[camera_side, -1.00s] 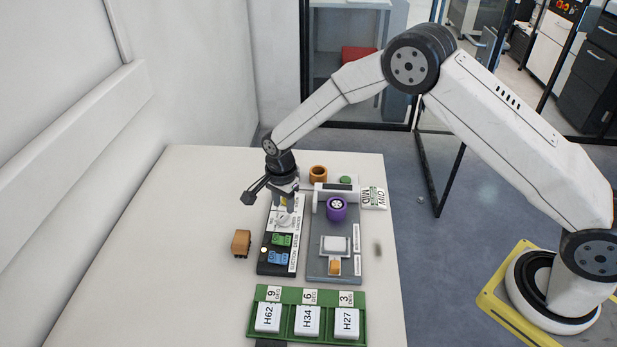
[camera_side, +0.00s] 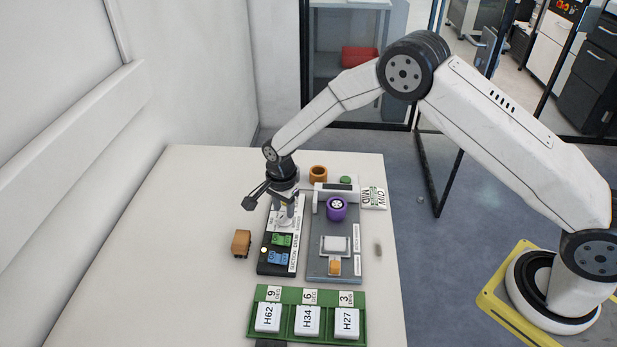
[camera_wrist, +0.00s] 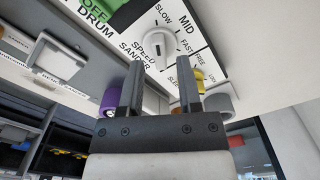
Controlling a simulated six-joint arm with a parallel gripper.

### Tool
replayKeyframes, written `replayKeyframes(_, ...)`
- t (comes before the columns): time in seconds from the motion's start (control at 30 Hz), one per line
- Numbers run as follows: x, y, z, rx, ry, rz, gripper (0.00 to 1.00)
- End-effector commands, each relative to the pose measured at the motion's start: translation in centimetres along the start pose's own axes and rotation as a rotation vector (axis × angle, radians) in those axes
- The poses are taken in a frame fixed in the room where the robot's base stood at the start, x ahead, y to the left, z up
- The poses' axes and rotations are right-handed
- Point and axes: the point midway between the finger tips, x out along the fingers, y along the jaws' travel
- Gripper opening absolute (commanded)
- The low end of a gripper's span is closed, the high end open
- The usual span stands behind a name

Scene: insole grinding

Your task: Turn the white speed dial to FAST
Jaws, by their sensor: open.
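The white speed dial (camera_wrist: 157,46) is on the panel labelled SPEED SANDER, with SLOW, MID and FAST marked around it. Its pointer direction is hard to tell. In the side view the dial (camera_side: 284,219) is partly hidden by my gripper (camera_side: 287,207), which is just above it. In the wrist view my gripper (camera_wrist: 160,80) is open, with its two fingers apart and the dial beyond and between their tips. No contact with the dial is visible.
A grey machine (camera_side: 318,262) with a purple knob (camera_side: 337,208) stands right of the panel. A brown block (camera_side: 241,243) lies to the left. A green tray (camera_side: 287,338) of labelled white blocks is in front. The left tabletop is clear.

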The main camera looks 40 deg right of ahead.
Motion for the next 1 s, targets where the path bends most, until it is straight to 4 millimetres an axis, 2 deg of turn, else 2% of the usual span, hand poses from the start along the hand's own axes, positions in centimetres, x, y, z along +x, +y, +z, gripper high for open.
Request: replayKeyframes(1.0, 1.8, 0.0, 0.0, 0.000, 0.000, 0.000, 0.44)
